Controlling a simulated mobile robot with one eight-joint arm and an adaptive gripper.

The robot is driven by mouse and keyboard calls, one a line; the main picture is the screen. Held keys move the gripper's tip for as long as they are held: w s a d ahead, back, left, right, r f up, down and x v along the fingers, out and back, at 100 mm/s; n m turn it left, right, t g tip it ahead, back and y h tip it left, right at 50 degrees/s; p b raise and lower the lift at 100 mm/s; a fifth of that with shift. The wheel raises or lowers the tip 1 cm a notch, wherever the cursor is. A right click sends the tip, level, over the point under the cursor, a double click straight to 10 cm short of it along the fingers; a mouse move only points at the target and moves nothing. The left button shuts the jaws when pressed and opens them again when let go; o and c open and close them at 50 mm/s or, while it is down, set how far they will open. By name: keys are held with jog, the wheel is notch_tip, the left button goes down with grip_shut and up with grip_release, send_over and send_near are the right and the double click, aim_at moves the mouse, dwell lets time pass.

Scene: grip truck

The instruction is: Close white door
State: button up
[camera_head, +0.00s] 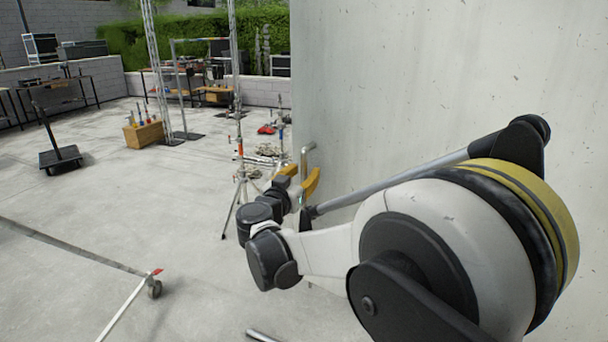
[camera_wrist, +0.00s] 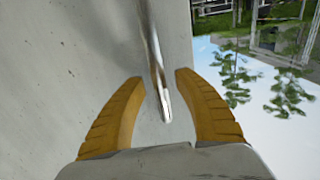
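The white door (camera_head: 400,80) is a large, scuffed panel filling the right half of the head view; it also shows in the wrist view (camera_wrist: 50,60). A metal handle (camera_head: 304,158) stands out near its left edge. In the wrist view the handle (camera_wrist: 155,55) comes down from the top, and its end lies between the finger tips. My gripper (camera_head: 300,184) has two yellow fingers. In the wrist view my gripper (camera_wrist: 158,80) is open, with gaps visible on both sides of the handle. The fingers appear around it without gripping it.
A tripod stand (camera_head: 241,180) is just left of my gripper. A wheeled frame (camera_head: 152,285) lies at the lower left. A wooden box (camera_head: 144,133) and a black wheeled stand (camera_head: 60,157) are farther back. The concrete floor between them is mostly clear.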

grip_shut()
